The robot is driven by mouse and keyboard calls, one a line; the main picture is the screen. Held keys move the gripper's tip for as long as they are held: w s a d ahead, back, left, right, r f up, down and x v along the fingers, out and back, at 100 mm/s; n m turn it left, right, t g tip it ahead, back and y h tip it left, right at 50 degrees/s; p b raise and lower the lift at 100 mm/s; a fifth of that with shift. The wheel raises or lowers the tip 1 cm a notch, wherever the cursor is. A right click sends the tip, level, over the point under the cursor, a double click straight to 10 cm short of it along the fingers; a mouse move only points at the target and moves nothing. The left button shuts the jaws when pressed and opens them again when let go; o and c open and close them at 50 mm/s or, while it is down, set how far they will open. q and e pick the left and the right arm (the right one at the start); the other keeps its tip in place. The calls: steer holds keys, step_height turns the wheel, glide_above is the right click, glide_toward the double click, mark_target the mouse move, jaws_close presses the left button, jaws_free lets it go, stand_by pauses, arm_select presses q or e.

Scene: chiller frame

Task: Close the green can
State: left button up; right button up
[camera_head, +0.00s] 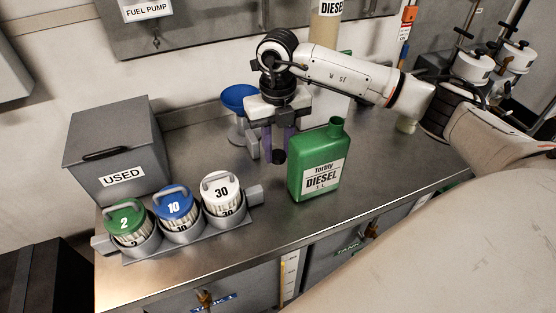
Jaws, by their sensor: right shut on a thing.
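The green can (315,172), labelled "DIESEL 1 L", stands upright on the steel bench. Its neck (336,128) shows at the top right of the can, with no cap on it. My right gripper (279,153) points down to the left of the can and apart from it. Its purple fingers are shut on a small dark cap (279,157), held at about the height of the can's upper part. My left gripper is not in view.
A blue funnel (238,97) stands behind my right gripper. A grey "USED" box (118,150) and a rack with green (125,217), blue (174,203) and white (219,188) lidded containers stand at the left. The bench right of the can is clear.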

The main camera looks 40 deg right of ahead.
mark_target(277, 156)
step_height(277, 156, up, 5)
steer(key=shift+r, duration=0.2)
stand_by(0.3)
steer(key=shift+s+a+n, duration=0.2)
steer(key=shift+a+n, duration=0.1)
steer(key=shift+n, duration=0.4)
steer(key=s+a+m, duration=0.4)
steer(key=s+m, duration=0.1)
steer(key=m, duration=1.2)
steer(key=s+a+m, duration=0.5)
steer(key=s+m, duration=0.1)
steer(key=m, duration=1.1)
steer(key=shift+a+r+m, duration=0.3)
steer(key=shift+r, duration=0.05)
